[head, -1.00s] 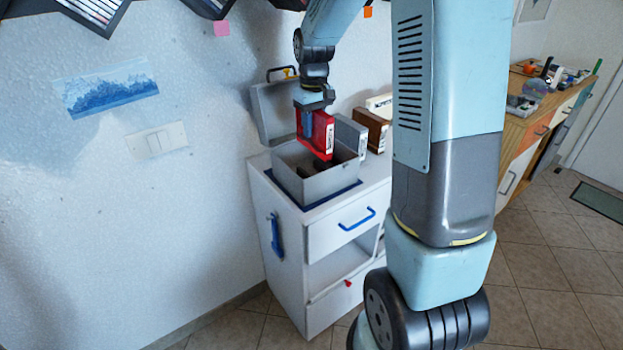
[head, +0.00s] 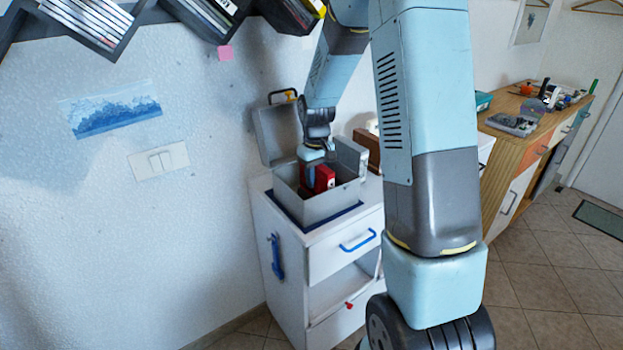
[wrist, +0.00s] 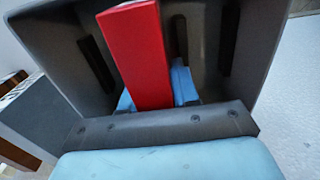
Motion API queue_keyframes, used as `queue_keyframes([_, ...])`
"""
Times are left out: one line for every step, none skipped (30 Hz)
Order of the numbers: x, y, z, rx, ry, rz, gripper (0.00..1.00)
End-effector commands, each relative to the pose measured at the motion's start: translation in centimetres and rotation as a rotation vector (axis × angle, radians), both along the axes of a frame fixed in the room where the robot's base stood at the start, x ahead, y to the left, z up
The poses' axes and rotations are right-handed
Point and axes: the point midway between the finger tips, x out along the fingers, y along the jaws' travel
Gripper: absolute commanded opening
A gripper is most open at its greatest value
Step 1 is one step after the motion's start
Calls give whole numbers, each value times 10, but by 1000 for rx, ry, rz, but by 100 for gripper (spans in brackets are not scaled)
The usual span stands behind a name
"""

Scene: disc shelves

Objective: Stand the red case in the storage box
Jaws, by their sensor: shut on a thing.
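The red case (head: 325,177) is upright and partly down inside the grey storage box (head: 331,208), which stands open on the white cabinet. My gripper (head: 313,172) is shut on the case and reaches down into the box from above. In the wrist view the red case (wrist: 137,52) stands between my blue fingers (wrist: 158,88), with the grey box walls around it. Dark ribs (wrist: 229,38) show on the inside of the box. Whether the case touches the box floor is hidden.
The box's raised lid (head: 277,132) stands behind it against the wall. The white cabinet (head: 290,255) has blue handles. Disc shelves (head: 90,22) hang on the wall above. A wooden desk (head: 530,120) with small items is at the right.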

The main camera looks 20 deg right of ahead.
Motion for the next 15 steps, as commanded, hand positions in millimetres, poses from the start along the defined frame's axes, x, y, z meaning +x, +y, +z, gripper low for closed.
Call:
queue_keyframes([0,0,-2,0,0,1,0])
queue_keyframes([0,0,-2,0,-1,1,0])
queue_keyframes([0,0,-2,0,-2,1,0])
queue_keyframes([0,1,-2,0,-2,1,0])
queue_keyframes([0,1,-2,0,-2,1,0])
queue_keyframes([0,1,-2,0,-2,1,0])
queue_keyframes([0,1,-2,0,-2,1,0])
queue_keyframes([0,1,-2,1,-2,1,0])
queue_keyframes([0,1,-3,1,-2,1,0])
queue_keyframes([0,1,-3,1,-2,1,0])
queue_keyframes([0,1,-3,0,-2,1,32])
queue_keyframes([0,1,-3,0,-2,2,36])
queue_keyframes([1,1,-3,0,-2,2,38])
queue_keyframes([0,1,-3,1,-2,2,41])
queue_keyframes([0,1,-3,1,-2,2,45])
